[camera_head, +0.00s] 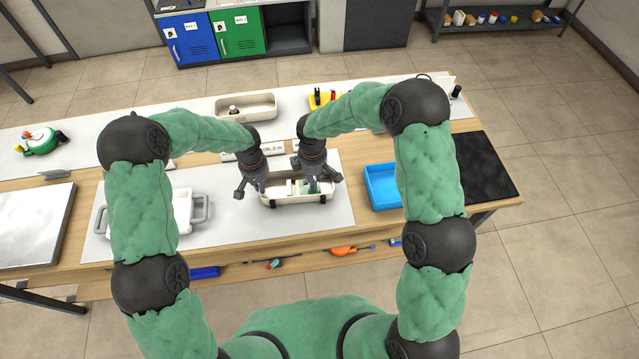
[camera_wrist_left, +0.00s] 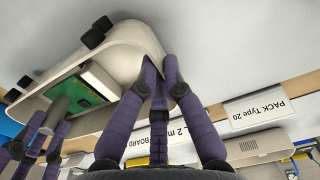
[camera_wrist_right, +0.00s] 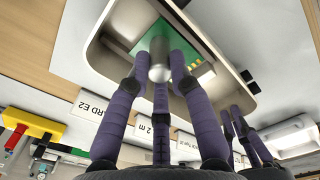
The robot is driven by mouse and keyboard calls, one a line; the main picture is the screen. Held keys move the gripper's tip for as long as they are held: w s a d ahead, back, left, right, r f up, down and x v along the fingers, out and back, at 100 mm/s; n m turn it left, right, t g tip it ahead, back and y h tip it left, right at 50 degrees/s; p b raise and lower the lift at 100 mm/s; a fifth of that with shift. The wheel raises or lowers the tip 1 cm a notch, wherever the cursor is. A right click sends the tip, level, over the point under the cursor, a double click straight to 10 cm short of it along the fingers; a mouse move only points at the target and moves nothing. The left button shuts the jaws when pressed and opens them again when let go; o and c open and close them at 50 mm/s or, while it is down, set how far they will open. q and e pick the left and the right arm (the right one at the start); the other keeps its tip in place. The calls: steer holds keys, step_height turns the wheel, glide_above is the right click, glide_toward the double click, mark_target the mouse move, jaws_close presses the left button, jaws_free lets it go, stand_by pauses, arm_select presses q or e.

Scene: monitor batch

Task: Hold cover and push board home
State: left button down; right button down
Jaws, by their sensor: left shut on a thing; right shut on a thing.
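The cover (camera_head: 298,198) is a long cream shell lying open side up on the grey mat, with small black feet on its near side. The green board (camera_head: 305,188) sits inside it, and a grey cylinder (camera_wrist_right: 160,64) stands up from the board. My left gripper (camera_head: 258,188) is at the cover's left end; in the left wrist view its fingers (camera_wrist_left: 158,62) are closed on the cover's end wall. My right gripper (camera_head: 314,184) is over the board, its fingers closed around the grey cylinder. The board's far edges are partly hidden, so its seating cannot be told.
A blue tray (camera_head: 382,188) stands to the right, with a black mat (camera_head: 487,165) beyond it. A white handled case (camera_head: 166,212) lies to the left. A cream bin (camera_head: 262,104) and a yellow tool rack (camera_head: 316,104) stand behind. The mat in front is clear.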

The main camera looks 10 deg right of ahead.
mark_target(308, 188)
steer(key=shift+a, duration=0.9)
stand_by(0.4)
steer(key=c, duration=1)
jaws_free()
step_height(308, 188, up, 12)
